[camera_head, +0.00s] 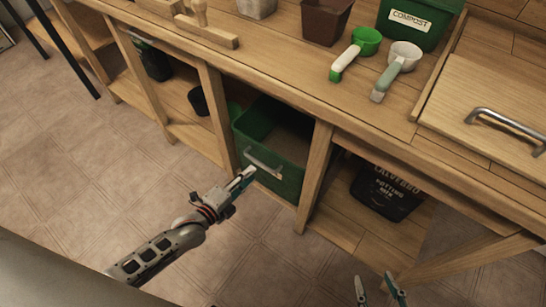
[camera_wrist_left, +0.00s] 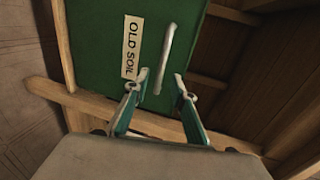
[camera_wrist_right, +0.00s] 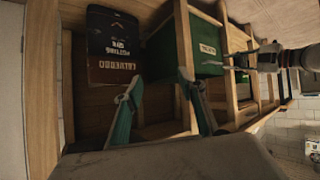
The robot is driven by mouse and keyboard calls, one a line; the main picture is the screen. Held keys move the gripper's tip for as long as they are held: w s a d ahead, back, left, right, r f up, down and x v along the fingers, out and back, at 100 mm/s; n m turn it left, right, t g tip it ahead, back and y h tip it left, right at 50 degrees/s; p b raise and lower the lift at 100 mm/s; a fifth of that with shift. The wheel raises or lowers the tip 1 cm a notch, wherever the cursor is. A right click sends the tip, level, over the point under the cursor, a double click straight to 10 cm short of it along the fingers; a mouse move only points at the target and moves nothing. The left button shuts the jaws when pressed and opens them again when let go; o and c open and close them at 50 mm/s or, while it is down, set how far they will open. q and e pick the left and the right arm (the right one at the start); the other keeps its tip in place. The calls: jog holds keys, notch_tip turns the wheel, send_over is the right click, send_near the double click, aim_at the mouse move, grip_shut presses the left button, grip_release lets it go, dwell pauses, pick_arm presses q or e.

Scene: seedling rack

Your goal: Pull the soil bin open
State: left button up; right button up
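The soil bin (camera_head: 283,148) is a green box with a pale bar handle (camera_head: 264,163), set in a bay under the wooden bench. In the left wrist view the bin front (camera_wrist_left: 95,60) carries an "OLD SOIL" label (camera_wrist_left: 132,48) beside the handle (camera_wrist_left: 167,60). My left gripper (camera_head: 248,174) is just in front of the bin, and its fingers (camera_wrist_left: 161,78) are open on either side of the handle's lower end. My right gripper (camera_head: 379,280) is open and empty, low at the front right, with the bin (camera_wrist_right: 198,48) ahead of it in the right wrist view.
A dark potting mix bag (camera_head: 388,190) lies on the lower shelf right of the bin. A wooden post (camera_head: 314,175) stands beside the bin. Two scoops (camera_head: 357,52) and a compost bin (camera_head: 415,25) stand on the bench top. The tiled floor (camera_head: 90,190) in front is clear.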

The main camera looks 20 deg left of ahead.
aim_at(261, 164)
pick_arm(q)
jog(key=b+x, duration=0.2)
jog(key=x, duration=0.5)
jog(key=shift+w+r, duration=0.1)
jog(key=shift+r, duration=0.05)
pick_arm(e)
jog(key=shift+w+a+r+y, duration=0.15)
jog(key=shift+a+r, duration=0.15)
jog(key=shift+a, duration=0.2)
jog(key=shift+w+a+r+y, duration=0.15)
jog(key=shift+a+r, duration=0.1)
jog(key=shift+a, duration=0.25)
pick_arm(q)
grip_shut()
